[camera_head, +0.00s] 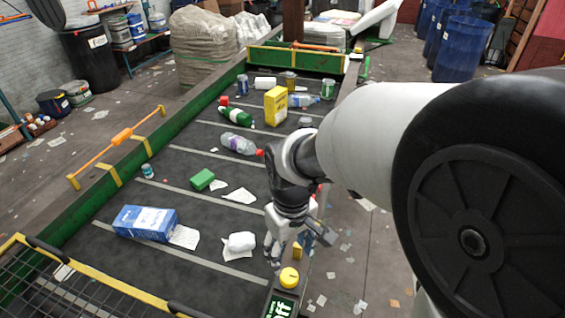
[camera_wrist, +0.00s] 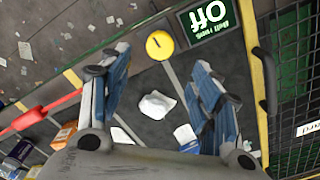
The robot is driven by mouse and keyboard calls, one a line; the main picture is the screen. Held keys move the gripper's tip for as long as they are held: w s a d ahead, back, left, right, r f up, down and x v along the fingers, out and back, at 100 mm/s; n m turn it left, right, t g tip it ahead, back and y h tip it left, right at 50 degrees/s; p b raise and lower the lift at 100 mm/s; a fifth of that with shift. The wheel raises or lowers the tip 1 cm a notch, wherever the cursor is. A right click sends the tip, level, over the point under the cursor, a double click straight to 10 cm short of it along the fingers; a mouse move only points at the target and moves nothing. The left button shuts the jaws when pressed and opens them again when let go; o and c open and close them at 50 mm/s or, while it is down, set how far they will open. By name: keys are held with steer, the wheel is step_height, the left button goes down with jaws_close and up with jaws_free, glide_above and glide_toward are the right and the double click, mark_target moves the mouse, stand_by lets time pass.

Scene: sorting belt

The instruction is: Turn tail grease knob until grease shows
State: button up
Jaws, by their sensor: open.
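A round yellow knob (camera_head: 289,277) sits on the near right edge of the belt frame, beside a dark display (camera_head: 279,307) with lit green-white lettering. In the wrist view the yellow knob (camera_wrist: 159,45) has a dark line on its face, and the display (camera_wrist: 208,20) reads "Off" upside down. My gripper (camera_head: 289,248) is above the belt edge, a little beyond the knob in the head view. In the wrist view my gripper (camera_wrist: 160,62) has its two blue fingers spread, with the knob past the fingertips and apart from them. I see no grease.
The belt (camera_head: 190,262) carries a blue box (camera_head: 146,222), a green block (camera_head: 201,180), a crumpled white piece (camera_head: 240,242), bottles and a yellow carton (camera_head: 275,106). An orange-handled bar (camera_head: 122,136) runs along the left side. A black mesh guard (camera_head: 45,290) stands at the near left.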

mark_target(289, 275)
step_height(289, 275, down, 10)
steer(key=b, duration=0.3)
steer(key=shift+f, duration=0.2)
steer(key=c, duration=1.1)
